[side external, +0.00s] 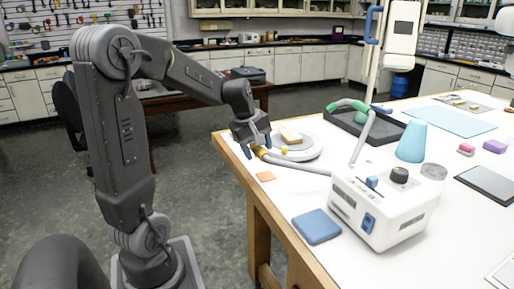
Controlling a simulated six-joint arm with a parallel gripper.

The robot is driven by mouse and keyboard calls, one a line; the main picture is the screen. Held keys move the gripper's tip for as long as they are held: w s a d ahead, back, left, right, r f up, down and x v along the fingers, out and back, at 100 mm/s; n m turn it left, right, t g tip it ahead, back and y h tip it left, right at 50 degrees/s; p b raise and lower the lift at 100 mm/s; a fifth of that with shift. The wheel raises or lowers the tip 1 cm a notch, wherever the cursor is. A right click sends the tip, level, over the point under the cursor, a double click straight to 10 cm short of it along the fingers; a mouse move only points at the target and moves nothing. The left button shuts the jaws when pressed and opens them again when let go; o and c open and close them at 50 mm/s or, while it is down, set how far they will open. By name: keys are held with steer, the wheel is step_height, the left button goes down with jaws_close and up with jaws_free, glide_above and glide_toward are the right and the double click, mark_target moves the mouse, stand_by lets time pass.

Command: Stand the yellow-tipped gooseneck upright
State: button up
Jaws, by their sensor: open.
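The yellow-tipped gooseneck (300,168) is a grey flexible arm that runs low to the left from the white light-source box (375,210). Its yellow tip (260,152) is near the table's left edge. My gripper (257,148) is open, with its fingers right at the yellow tip. I cannot tell whether they touch it. A second gooseneck (361,140) rises from the same box and bends over to a green tip (345,104).
A round white plate (312,150) with a tan block (291,137) is just behind the yellow-tipped gooseneck. A blue pad (316,227) and an orange square (265,176) lie in front. A dark tray (395,130) and a light-blue cone (412,142) stand farther back.

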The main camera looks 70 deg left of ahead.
steer(key=shift+c, duration=0.5)
jaws_close()
steer(key=shift+r, duration=0.15)
